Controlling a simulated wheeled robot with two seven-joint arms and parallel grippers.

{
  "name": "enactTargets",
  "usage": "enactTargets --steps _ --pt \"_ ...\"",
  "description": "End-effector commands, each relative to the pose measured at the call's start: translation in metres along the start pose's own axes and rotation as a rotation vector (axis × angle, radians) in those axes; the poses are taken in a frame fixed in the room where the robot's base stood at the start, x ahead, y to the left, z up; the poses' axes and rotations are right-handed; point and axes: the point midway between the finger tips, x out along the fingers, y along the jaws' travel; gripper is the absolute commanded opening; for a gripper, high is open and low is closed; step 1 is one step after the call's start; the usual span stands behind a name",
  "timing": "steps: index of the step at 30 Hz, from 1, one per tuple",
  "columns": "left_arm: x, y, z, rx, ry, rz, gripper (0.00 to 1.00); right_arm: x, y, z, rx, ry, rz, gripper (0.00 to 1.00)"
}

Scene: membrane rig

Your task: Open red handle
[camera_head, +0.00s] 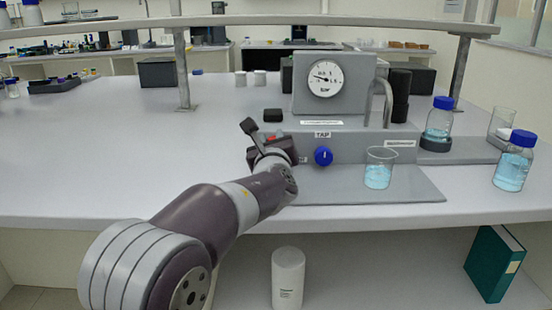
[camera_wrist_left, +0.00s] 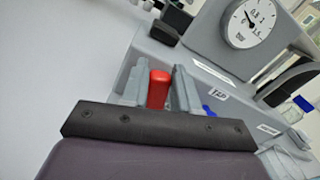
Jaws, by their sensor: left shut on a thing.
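The red handle (camera_wrist_left: 158,88) stands between the two fingers of my left gripper (camera_wrist_left: 158,90) in the left wrist view. The gripper is shut on it. In the head view only a bit of red (camera_head: 271,138) shows past my left gripper (camera_head: 262,146), which hides the rest of the handle at the left end of the grey rig (camera_head: 345,148). The rig carries a round dial gauge (camera_head: 325,78) and a blue tap knob (camera_head: 323,156). My right gripper is in neither view.
A beaker with blue liquid (camera_head: 379,170) stands on the rig's base plate, right of the knob. Blue-capped bottles (camera_head: 513,161) stand farther right. A small black block (camera_head: 273,115) lies behind my gripper.

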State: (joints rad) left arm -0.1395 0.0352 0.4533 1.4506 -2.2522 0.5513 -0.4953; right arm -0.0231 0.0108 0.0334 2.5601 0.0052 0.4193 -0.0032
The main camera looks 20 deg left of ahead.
Motion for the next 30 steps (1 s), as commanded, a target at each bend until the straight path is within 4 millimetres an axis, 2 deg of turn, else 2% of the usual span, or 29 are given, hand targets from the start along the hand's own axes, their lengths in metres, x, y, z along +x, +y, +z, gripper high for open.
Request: enactTargets --steps 1,9,21,30 --pt "0.0 0.005 -0.011 -0.044 -0.002 -0.001 0.0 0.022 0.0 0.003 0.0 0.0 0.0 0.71" --pt "0.0 0.015 -0.011 -0.302 -0.001 -0.001 0.0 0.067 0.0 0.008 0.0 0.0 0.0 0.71" --pt "0.0 0.028 -0.016 -0.681 0.0 0.0 0.0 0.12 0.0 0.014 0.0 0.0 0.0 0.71" --pt "0.0 0.034 -0.022 -0.933 0.001 0.0 0.0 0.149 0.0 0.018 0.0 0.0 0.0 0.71"
